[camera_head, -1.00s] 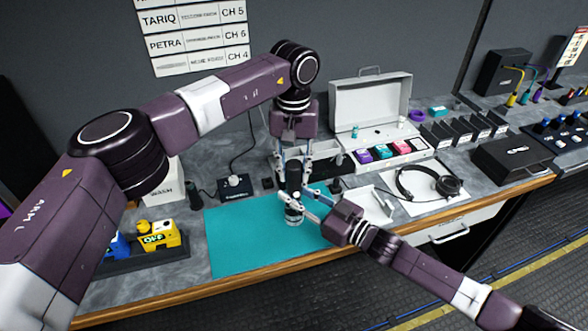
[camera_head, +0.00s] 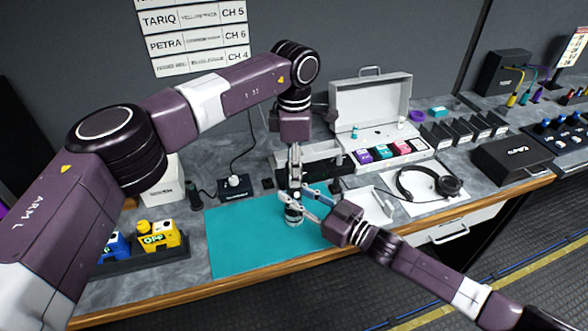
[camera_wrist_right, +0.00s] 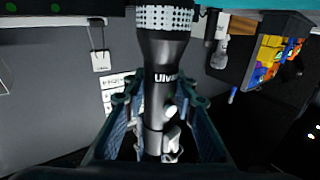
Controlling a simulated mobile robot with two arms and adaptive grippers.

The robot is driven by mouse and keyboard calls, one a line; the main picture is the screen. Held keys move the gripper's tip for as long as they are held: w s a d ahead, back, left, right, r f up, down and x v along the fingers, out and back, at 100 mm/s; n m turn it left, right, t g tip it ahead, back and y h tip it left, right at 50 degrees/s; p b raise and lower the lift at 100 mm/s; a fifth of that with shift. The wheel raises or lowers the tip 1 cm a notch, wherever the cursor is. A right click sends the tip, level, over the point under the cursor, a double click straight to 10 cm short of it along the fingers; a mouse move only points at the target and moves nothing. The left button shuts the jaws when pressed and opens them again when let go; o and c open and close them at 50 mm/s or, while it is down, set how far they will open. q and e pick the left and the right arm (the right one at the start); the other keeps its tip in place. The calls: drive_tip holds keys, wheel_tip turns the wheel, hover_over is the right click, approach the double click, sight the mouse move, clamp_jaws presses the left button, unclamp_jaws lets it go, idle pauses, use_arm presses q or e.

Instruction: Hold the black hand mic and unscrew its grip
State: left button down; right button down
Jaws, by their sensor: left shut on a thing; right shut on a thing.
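The black hand mic (camera_wrist_right: 163,58) hangs upside down above the teal mat (camera_head: 240,240), its silver grille (camera_head: 292,218) lowest and white lettering on its dark body. My right gripper (camera_head: 294,204) comes in from the right and is shut on the mic's body. In the right wrist view its blue fingers flank the mic. My left gripper (camera_head: 296,184) points straight down from above and is shut on the upper end, the grip. The fingers hide much of the mic in the head view. I cannot tell whether the grip has loosened.
An open white case (camera_head: 371,108) with coloured packs stands behind right. Headphones (camera_head: 428,185) lie on a white sheet at the right. Yellow and blue packs (camera_head: 160,235) sit in a dark rack at the left. The mat's left part is clear.

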use_arm(q)
drive_tip(key=n, duration=0.4)
use_arm(e)
drive_tip(key=shift+r, duration=0.15)
use_arm(q)
drive_tip(key=n, duration=0.5)
drive_tip(key=shift+n, duration=0.3)
drive_tip(key=n, duration=0.4)
use_arm(e)
drive_tip(key=shift+a, duration=0.1)
use_arm(q)
drive_tip(key=n, duration=0.3)
drive_tip(key=shift+n, duration=0.4)
drive_tip(key=n, duration=0.5)
drive_tip(key=shift+w+r+n, duration=0.1)
drive_tip(key=shift+n, duration=0.3)
use_arm(e)
drive_tip(key=shift+s, duration=0.1)
use_arm(q)
drive_tip(key=n, duration=0.3)
drive_tip(key=shift+n, duration=0.3)
drive_tip(key=n, duration=0.3)
drive_tip(key=shift+n, duration=0.4)
drive_tip(key=n, duration=0.3)
drive_tip(key=shift+a+n, duration=0.1)
drive_tip(key=shift+n, duration=0.3)
